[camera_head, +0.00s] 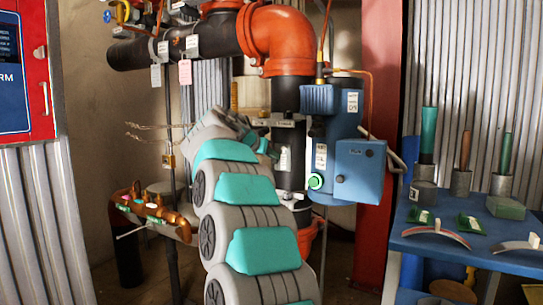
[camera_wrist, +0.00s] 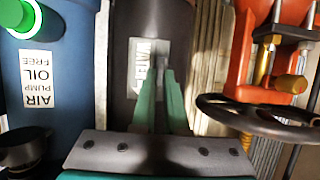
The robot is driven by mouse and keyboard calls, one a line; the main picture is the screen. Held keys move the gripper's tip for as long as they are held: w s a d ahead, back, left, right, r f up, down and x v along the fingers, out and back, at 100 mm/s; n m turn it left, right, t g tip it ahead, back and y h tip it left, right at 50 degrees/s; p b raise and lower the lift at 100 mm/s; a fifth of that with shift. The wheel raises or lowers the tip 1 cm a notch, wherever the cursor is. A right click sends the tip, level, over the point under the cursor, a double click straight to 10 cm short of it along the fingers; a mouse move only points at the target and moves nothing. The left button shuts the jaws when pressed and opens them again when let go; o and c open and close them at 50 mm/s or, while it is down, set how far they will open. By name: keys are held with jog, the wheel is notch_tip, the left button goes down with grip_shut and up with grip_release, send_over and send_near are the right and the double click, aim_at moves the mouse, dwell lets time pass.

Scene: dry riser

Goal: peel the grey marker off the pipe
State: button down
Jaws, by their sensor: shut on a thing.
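The grey marker (camera_wrist: 144,58) is a small pale grey label with dark lettering on the dark upright pipe (camera_wrist: 165,18). In the head view the marker (camera_head: 284,159) shows on the pipe (camera_head: 289,180) just left of the blue pump unit. My gripper (camera_wrist: 161,72) has its green fingers close together, shut on the marker at its right edge. The fingers hide part of the marker, and the marker still looks flat along the pipe. In the head view my gripper (camera_head: 268,142) reaches the pipe from the left, partly hidden by my arm.
A blue pump unit (camera_head: 345,150) with a green button stands close right of the pipe. A red elbow (camera_head: 275,35) is above. In the wrist view a black handwheel (camera_wrist: 265,118) is at right. A blue bench (camera_head: 440,255) with tools is at far right.

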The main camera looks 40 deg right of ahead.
jog(key=shift+s+a+b, duration=0.2)
jog(key=shift+a+b, duration=0.15)
jog(key=shift+a, duration=0.1)
dwell(0.3)
jog(key=s+a+b, duration=0.3)
jog(key=a+b, duration=0.2)
jog(key=a, duration=0.2)
jog(key=shift+a, duration=0.15)
dwell(0.5)
dwell(0.4)
